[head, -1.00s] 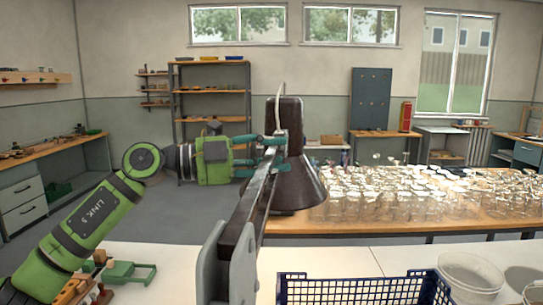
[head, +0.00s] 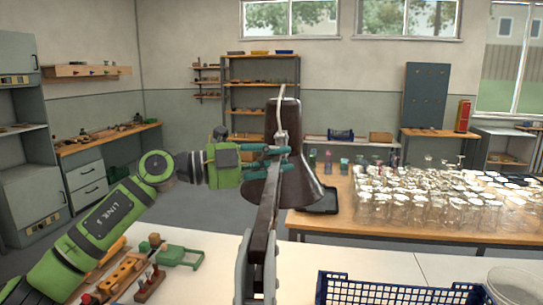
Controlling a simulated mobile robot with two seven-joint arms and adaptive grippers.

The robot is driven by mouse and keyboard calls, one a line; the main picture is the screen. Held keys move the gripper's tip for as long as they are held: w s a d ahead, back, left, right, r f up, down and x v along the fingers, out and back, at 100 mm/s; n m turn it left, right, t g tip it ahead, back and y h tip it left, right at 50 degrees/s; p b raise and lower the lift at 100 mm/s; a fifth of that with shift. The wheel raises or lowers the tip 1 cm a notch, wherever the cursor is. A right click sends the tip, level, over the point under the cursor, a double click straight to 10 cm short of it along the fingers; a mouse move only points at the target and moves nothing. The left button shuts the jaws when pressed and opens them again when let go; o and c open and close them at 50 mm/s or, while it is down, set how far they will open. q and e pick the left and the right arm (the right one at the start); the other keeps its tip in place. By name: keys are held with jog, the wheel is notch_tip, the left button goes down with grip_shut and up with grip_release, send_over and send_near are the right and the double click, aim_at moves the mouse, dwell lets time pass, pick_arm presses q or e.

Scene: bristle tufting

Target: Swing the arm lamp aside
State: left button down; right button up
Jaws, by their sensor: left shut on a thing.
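The arm lamp has a dark brown bell-shaped shade (head: 286,150) and a dark arm (head: 265,215) that rises from a grey bracket (head: 257,270) at the bottom centre. My left gripper (head: 284,158) comes in from the left, its teal fingers shut on the lamp near the top of its arm, beside the shade. The exact grip spot is partly hidden by the lamp's joint. My right gripper is not in view.
A white bench (head: 350,262) holds a blue crate (head: 395,288) at front right and wooden blocks with pegs (head: 125,275) at left. Many glass jars (head: 430,195) crowd a wooden table beyond.

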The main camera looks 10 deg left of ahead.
pick_arm(q)
jog(key=shift+d, duration=0.15)
jog(key=c, duration=1)
grip_release()
jog(key=v, duration=1.2)
jog(key=shift+w, duration=0.1)
